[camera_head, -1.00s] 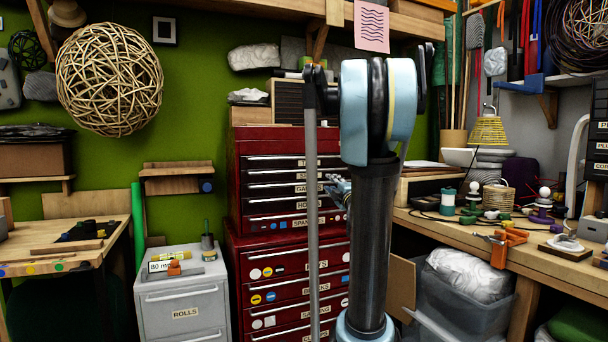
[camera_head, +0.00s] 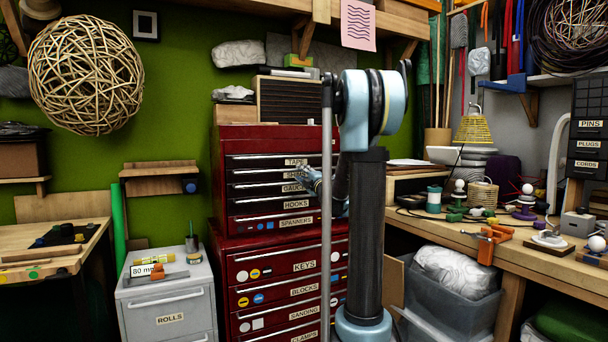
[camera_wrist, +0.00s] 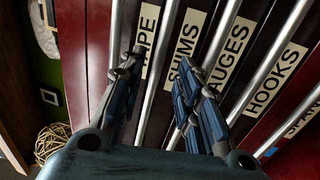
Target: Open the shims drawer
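The shims drawer (camera_wrist: 176,75) is a dark, shut drawer in the red tool chest (camera_head: 262,140), second from the top, under the tape drawer. In the wrist view the chest looks turned, with its labels running up the picture. The shims handle (camera_wrist: 152,95) is a silver bar between the TAPE and SHIMS labels. My gripper (camera_wrist: 157,62) is open, one finger on each side of this bar in the picture. I cannot tell whether the fingers touch it. In the head view my gripper (camera_head: 303,174) is at the drawer front, partly covering the SHIMS label.
Gauges (camera_wrist: 231,48), hooks (camera_wrist: 272,80) and spanners drawers lie below, all shut. A grey cabinet (camera_head: 168,310) stands left of the chest. A workbench (camera_head: 470,232) with tools and a grey bin (camera_head: 450,292) is on the right. My arm hides part of the chest.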

